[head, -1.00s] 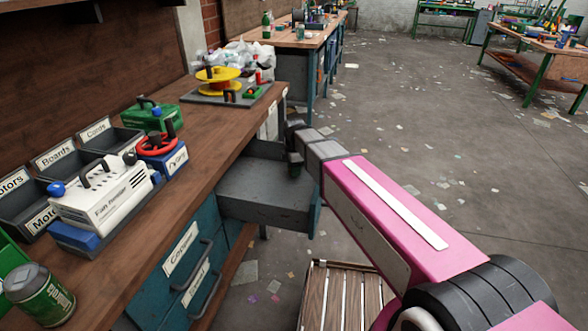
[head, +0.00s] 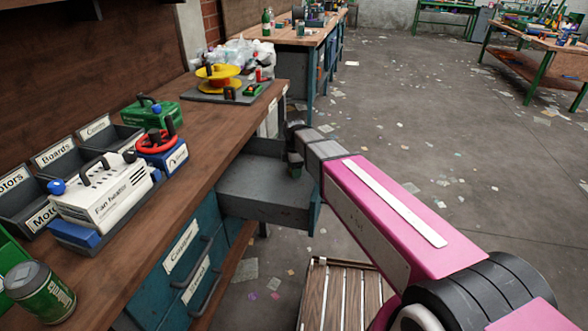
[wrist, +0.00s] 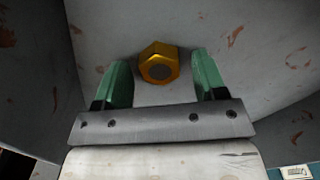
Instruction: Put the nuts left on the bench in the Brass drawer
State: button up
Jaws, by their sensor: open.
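An open grey drawer (head: 262,205) sticks out from the bench (head: 215,140) in the head view; its own label is not visible. My gripper (head: 296,172) points down into it. In the wrist view my gripper (wrist: 157,85) is open, with its two green fingers apart. A golden hex nut (wrist: 158,63) shows between and just beyond the fingertips, against the scuffed grey drawer inside (wrist: 205,40). It seems clear of both fingers; I cannot tell if it rests on the drawer floor. The nut is hidden in the head view. I see no nuts on the bench top.
Closed blue drawers (head: 180,255) with handles sit below the bench top. A fan heater (head: 105,192), labelled bins (head: 60,160), a green can (head: 40,290) and a yellow reel (head: 217,76) stand on it. A slatted wooden crate (head: 340,295) is on the floor.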

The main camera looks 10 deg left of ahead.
notch_tip(320, 180, up, 13)
dwell(0.6)
jog(key=shift+r, duration=0.1)
